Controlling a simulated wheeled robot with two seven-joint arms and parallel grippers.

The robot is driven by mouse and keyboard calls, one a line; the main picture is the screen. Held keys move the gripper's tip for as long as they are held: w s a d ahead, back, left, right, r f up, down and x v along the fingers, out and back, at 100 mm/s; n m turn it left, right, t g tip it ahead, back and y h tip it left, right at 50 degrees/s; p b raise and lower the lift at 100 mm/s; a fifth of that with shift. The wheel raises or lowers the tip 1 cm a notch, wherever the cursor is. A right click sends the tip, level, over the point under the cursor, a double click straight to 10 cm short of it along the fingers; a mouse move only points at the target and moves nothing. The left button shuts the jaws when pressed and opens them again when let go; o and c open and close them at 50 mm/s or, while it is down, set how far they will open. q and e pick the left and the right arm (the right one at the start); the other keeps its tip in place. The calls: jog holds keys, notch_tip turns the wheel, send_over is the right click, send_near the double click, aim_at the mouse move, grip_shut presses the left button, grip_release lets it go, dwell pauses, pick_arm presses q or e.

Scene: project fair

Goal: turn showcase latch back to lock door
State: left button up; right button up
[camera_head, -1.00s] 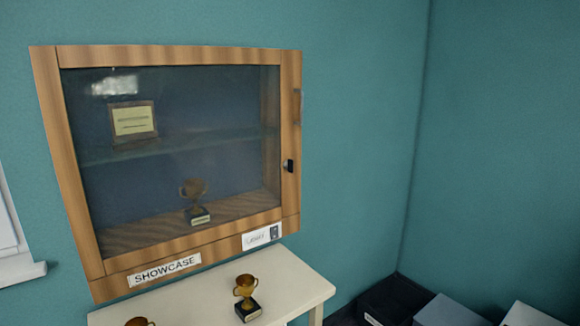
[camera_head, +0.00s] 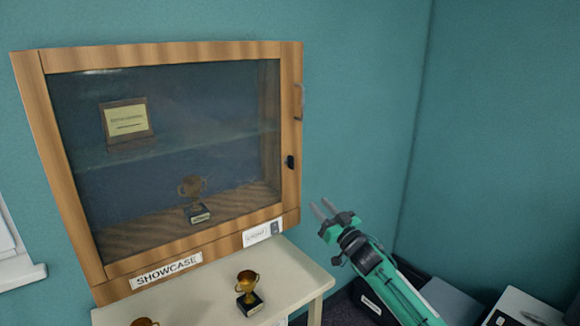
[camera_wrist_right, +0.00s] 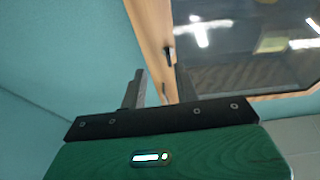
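The wooden showcase (camera_head: 290,120) hangs on the wall with its glass door (camera_head: 225,100) closed against the frame. A small black latch (camera_head: 290,162) sits on the right side of the door frame, below a metal handle (camera_head: 299,101). My right gripper (camera_head: 322,208) is open and empty, below and right of the latch, apart from the showcase. In the right wrist view, the gripper (camera_wrist_right: 158,88) has its two fingers spread, and the dark latch (camera_wrist_right: 169,53) shows beyond them. My left gripper is not in view.
A white table (camera_head: 290,275) stands below the showcase with a gold trophy (camera_head: 248,290) and part of another trophy (camera_head: 144,321). Inside the showcase are a trophy (camera_head: 192,190) and a plaque (camera_head: 126,120). Boxes stand at the lower right. The wall right of the showcase is clear.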

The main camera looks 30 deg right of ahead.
aim_at(293, 163)
jog(key=shift+n+t+y, duration=0.3)
jog(key=shift+t+y, duration=0.1)
jog(key=r+p+x, duration=0.1)
jog(key=x, duration=0.4)
jog(key=s+r+p+x, duration=0.1)
jog(key=p+x, duration=0.1)
jog(key=x, duration=0.3)
jog(key=r+p+x, duration=0.1)
jog(key=p+x, duration=0.1)
jog(key=x, duration=0.3)
jog(key=shift+s+a+r, duration=0.15)
jog(key=shift+a+r, duration=0.05)
jog(key=shift+s, duration=0.1)
grip_shut()
